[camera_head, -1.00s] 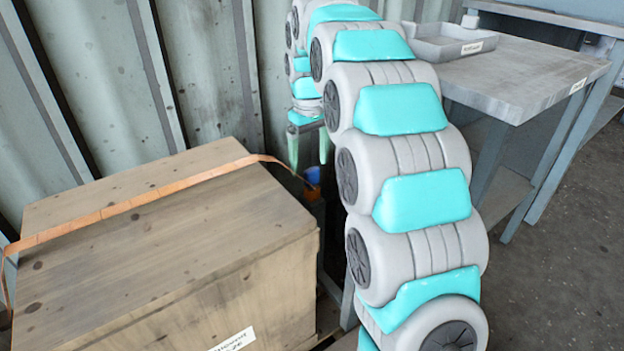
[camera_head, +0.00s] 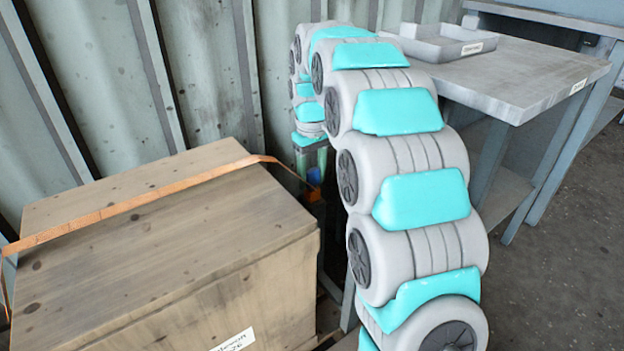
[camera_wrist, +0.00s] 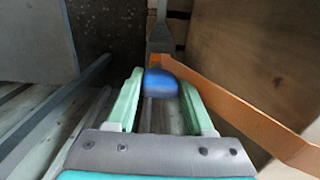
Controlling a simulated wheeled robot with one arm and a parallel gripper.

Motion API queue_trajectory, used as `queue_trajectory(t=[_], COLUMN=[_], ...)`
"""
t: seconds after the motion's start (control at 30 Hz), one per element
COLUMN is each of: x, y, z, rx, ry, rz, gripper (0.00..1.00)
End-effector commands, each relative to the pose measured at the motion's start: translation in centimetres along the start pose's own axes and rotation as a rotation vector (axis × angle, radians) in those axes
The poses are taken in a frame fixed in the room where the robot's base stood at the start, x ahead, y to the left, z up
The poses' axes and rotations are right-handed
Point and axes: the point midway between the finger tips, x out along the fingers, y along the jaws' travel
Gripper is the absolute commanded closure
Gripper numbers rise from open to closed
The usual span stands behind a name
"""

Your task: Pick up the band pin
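The band pin (camera_wrist: 160,83) shows as a rounded blue knob at an orange fitting on the orange band. It stands just past the far edge of the wooden crate. In the head view the blue knob (camera_head: 314,176) is small and partly covered by a finger. My gripper (camera_wrist: 161,80) has its two green fingers apart, one on each side of the knob. In the wrist view the knob lies between the fingertips, with little space either side; I cannot tell whether either touches. In the head view my gripper (camera_head: 311,165) points down over the knob. The pin's shaft is hidden.
The wooden crate (camera_head: 150,230) with the orange band (camera_head: 130,203) over it stands close to my gripper. A ribbed metal wall (camera_head: 90,90) rises behind. A grey table (camera_head: 530,80) with a tray (camera_head: 440,45) stands at the right. Open floor (camera_head: 560,270) lies right.

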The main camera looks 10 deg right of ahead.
Motion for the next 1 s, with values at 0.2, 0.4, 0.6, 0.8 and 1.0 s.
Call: queue_trajectory(t=[0.2, 0.4, 0.6, 0.8, 1.0], x=[0.0, 0.0, 0.0, -0.4, -2.4], y=[0.0, 0.0, 0.0, 0.0, 0.1], z=[0.0, 0.0, 0.0, 0.0, -0.2], rx=[0.0, 0.0, 0.0, 0.0, 0.0], ry=[0.0, 0.0, 0.0, 0.001, 0.007], rz=[0.0, 0.0, 0.0, 0.001, 0.003], gripper=[0.76, 0.98, 1.0, 1.0, 1.0])
